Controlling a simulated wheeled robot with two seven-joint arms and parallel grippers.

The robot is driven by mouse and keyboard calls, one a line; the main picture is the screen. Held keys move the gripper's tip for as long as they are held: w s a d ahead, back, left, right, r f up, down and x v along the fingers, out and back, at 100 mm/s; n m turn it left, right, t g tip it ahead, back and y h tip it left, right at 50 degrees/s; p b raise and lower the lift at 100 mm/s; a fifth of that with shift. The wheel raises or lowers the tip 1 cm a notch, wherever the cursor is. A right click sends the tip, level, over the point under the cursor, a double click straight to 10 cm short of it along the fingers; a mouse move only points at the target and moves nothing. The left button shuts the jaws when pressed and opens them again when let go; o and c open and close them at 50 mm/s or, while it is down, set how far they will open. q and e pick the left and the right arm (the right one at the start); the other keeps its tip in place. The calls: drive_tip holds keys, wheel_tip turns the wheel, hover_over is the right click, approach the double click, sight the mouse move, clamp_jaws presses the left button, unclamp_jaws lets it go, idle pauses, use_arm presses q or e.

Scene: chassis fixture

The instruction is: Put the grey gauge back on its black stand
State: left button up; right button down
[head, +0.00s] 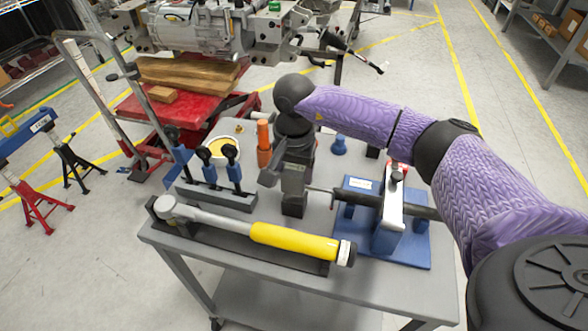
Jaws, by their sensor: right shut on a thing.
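My right gripper (287,172) reaches down over the grey table, shut on the grey gauge (294,182). The gauge is a small dark grey body, partly hidden by the jaws, with a thin rod pointing right towards the blue fixture. A dark block (293,208) shows directly below the gauge and looks like the black stand. I cannot tell whether the gauge touches it or is just above it. My left gripper is not in view.
A red lift cart (150,110) stands behind left.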

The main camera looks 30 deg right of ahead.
drive_tip(key=shift+f+b, duration=0.4)
drive_tip(key=shift+f, duration=0.15)
drive_tip(key=shift+f+b, duration=0.5)
drive_tip(key=shift+f, duration=0.2)
drive_tip(key=shift+c, duration=1.2)
unclamp_jaws()
drive_tip(key=shift+o, duration=1.2)
